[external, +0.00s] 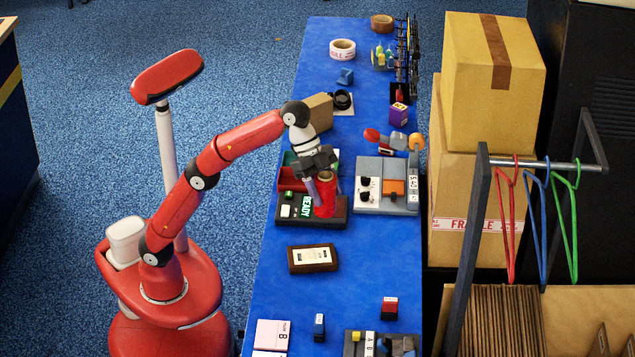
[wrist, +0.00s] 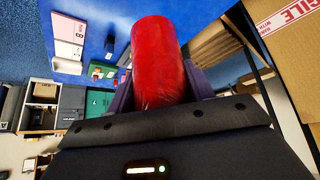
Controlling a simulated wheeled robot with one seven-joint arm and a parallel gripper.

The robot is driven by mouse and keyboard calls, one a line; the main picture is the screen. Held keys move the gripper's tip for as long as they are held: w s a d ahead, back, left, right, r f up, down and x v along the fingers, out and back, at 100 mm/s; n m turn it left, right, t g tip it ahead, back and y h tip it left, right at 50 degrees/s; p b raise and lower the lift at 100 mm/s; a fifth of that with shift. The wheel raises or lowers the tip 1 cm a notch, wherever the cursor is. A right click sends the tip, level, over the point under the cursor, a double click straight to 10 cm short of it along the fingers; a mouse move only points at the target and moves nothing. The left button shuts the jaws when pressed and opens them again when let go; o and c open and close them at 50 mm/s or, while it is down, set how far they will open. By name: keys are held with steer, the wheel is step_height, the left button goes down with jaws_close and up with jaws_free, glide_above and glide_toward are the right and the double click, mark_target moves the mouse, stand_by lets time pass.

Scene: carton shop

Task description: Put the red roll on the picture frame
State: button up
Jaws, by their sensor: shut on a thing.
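The red roll (external: 325,201) is a red cylinder with a tan top end. My gripper (external: 318,180) is shut on it from above, and the roll looks close to upright. It appears over the right part of a dark device with a READY display; I cannot tell whether it touches it. In the wrist view the red roll (wrist: 160,60) fills the middle between my gripper's fingers (wrist: 160,92). The picture frame (external: 313,267) lies flat on the blue table, brown-edged with a pale inside, nearer the camera than the roll. Nothing lies on it.
The dark READY device (external: 289,212) is beside the roll. A grey device with knobs (external: 368,208) stands to its right. The blue table (external: 355,290) is bare around the picture frame. Small blue and red blocks, a pink-white box (external: 267,336) and another device lie at the near end.

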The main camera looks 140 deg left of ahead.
steer(key=r+b, duration=0.1)
glide_above(312, 255)
steer(key=shift+m, duration=0.3)
steer(key=shift+f+b, duration=5.65)
steer(key=shift+f, duration=3.75)
steer(key=shift+f, duration=0.1)
steer(key=o, duration=1.1)
steer(key=shift+o, duration=0.2)
